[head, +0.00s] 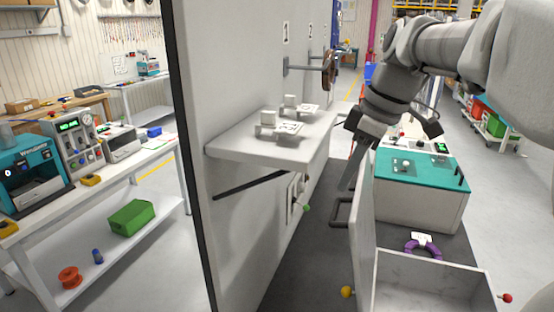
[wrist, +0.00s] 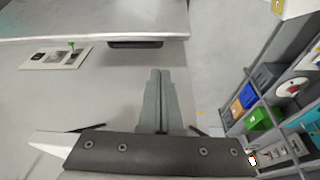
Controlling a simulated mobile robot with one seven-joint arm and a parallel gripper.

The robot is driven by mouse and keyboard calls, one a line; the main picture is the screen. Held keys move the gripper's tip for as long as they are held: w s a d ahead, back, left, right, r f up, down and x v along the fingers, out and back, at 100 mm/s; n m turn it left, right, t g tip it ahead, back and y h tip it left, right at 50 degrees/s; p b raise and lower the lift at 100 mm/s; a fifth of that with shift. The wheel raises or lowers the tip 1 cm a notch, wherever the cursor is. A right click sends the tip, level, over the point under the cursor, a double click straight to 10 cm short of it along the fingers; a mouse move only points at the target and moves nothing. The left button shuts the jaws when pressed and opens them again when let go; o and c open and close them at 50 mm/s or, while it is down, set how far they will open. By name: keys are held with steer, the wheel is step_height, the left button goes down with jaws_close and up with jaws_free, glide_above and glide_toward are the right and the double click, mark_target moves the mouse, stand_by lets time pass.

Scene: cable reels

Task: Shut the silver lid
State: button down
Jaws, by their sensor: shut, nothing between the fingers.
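The silver lid (head: 362,235) stands open and upright along the left side of a grey box (head: 435,280) in the head view. The box is open at the top and its inside shows bare walls. My gripper (head: 345,188) is shut and empty, pointing down just left of the lid's upper part. Whether it touches the lid cannot be told. In the wrist view my gripper (wrist: 160,72) shows its two fingers pressed together. I cannot pick out the lid for certain in that view.
A yellow knob (head: 347,291) and a red knob (head: 507,298) stick out at the box's sides. A purple ring (head: 424,247) is behind it. A wall shelf (head: 235,147) and a green-tipped lever (head: 306,208) are to the left.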

step_height(320, 180, down, 9)
steer(key=w+a+n, duration=0.1)
steer(key=w+a, duration=0.1)
steer(key=shift+w+a+f+p, duration=0.2)
steer(key=shift+w+a+p, duration=0.1)
stand_by(0.5)
